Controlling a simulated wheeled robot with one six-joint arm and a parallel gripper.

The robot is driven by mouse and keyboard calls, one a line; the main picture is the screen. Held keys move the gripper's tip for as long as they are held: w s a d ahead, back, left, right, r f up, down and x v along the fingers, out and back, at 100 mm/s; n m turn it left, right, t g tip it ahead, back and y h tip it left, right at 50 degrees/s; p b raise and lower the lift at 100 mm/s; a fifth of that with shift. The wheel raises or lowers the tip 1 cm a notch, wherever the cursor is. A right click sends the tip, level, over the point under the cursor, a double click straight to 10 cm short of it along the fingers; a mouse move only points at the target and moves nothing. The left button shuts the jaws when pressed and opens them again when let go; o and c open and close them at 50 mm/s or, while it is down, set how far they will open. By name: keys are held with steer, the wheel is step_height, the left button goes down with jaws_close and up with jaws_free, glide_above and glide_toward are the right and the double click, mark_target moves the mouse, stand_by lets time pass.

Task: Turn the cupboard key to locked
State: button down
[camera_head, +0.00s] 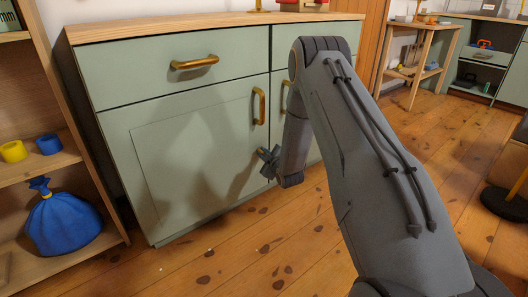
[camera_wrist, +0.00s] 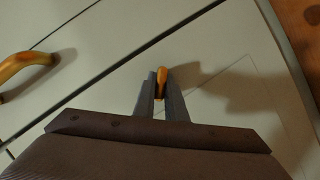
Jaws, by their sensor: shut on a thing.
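The pale green cupboard (camera_head: 175,165) has two doors under drawers and a wooden top. My gripper (camera_head: 268,163) is at the front of the cupboard, below the brass handle (camera_head: 259,106) of the left door. In the wrist view my gripper (camera_wrist: 161,90) is shut on a small brass-coloured key (camera_wrist: 162,76), whose end shows between the two grey fingertips. The fingers hide most of the key, so I cannot tell how far it is turned. A brass handle (camera_wrist: 28,66) shows at the left of the wrist view.
An open shelf (camera_head: 50,175) stands at the left with a blue sack (camera_head: 62,222), a yellow cup (camera_head: 13,151) and a blue cup (camera_head: 49,144). A drawer handle (camera_head: 195,63) juts out above the left door. The plank floor (camera_head: 240,245) before the cupboard is clear.

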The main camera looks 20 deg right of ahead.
steer(key=n+t+h+p, duration=0.1)
steer(key=n, duration=0.2)
steer(key=shift+a+f+n, duration=0.1)
steer(key=shift+n, duration=0.2)
steer(key=shift+n+t+p, duration=0.5)
steer(key=shift+n+t, duration=0.3)
steer(key=shift+n, duration=0.7)
steer(key=c, duration=1.8)
jaws_free()
steer(key=s+p, duration=0.3)
steer(key=s, duration=0.5)
steer(key=shift+a+f, duration=0.1)
